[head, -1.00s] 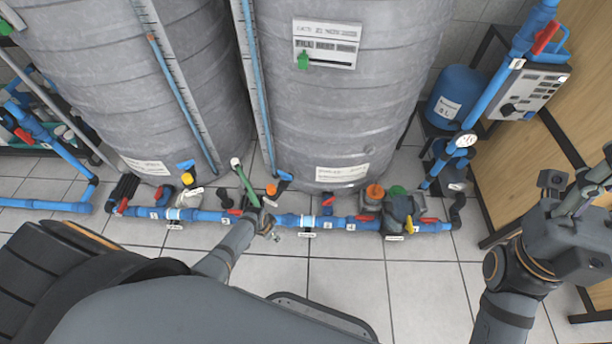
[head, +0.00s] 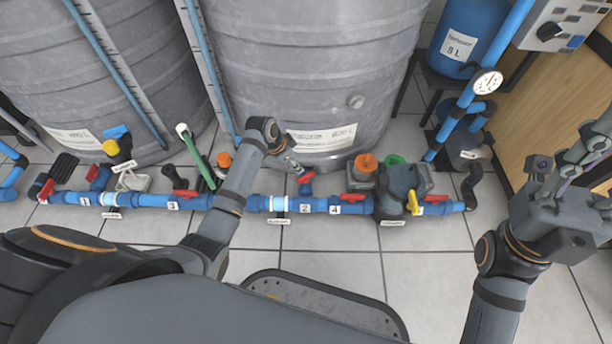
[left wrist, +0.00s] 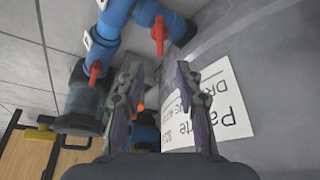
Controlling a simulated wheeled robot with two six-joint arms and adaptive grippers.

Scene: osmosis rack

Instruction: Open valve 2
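A blue pipe run crosses the floor with small number tags. The tag "2" (head: 305,208) sits left of the tag "4" (head: 335,209). A short blue branch with a red valve handle (head: 306,177) rises behind tag 2; this handle also shows in the left wrist view (left wrist: 158,35). A second red handle (head: 352,197) is by tag 4, also in the left wrist view (left wrist: 95,72). My left gripper (head: 296,168) reaches over the pipe, close to the branch; its fingers are apart and empty in the left wrist view (left wrist: 158,72). My right gripper (head: 592,140) is raised at far right, away from the pipes.
A large grey tank (head: 310,70) stands directly behind the branch, its paper label (left wrist: 222,105) close to my left fingers. A dark pump (head: 395,190) with a yellow handle stands right of tag 4. Floor tiles in front are bare.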

